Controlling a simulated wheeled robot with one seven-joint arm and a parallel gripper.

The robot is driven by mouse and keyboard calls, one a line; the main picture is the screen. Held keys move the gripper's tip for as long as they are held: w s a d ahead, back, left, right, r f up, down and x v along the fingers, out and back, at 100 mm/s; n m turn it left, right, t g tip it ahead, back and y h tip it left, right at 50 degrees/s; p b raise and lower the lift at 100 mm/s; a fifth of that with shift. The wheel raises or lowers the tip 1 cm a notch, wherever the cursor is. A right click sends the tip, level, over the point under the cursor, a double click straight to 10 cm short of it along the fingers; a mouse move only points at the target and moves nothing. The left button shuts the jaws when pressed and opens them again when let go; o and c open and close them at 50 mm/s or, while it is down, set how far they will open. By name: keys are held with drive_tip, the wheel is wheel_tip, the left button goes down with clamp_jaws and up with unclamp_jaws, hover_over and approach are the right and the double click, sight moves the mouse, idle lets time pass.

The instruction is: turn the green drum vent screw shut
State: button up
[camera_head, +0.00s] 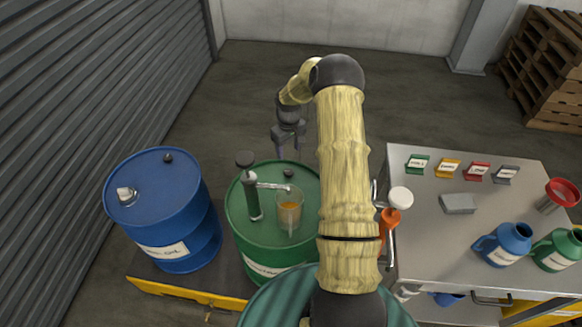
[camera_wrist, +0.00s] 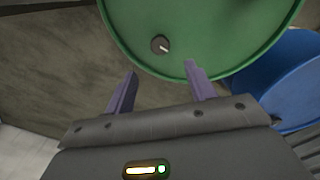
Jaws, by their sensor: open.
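The green drum (camera_head: 245,222) stands on the yellow-edged platform at the middle, partly hidden behind my arm in the head view. Its vent screw (camera_head: 289,173) is a small dark round cap with a pale mark, near the far edge of the lid. In the wrist view, the vent screw (camera_wrist: 160,45) sits on the green lid (camera_wrist: 215,30), just beyond the fingertips. My gripper (camera_head: 287,154) is near the drum's far side, close to the screw. The wrist view shows its two fingers (camera_wrist: 161,68) open and empty, the screw roughly midway between their lines. I see no contact.
A hand pump (camera_head: 252,190) and a clear beaker of orange liquid (camera_head: 289,215) stand on the green lid. A blue drum (camera_head: 165,215) is at left. A grey bench (camera_head: 430,225) with jugs, coloured tags and a red funnel (camera_head: 562,193) is at right.

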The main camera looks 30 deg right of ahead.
sight(289, 172)
wheel_tip(289, 172, down, 11)
drive_tip(key=shift+f+p, duration=0.1)
drive_tip(key=shift+p, duration=0.7)
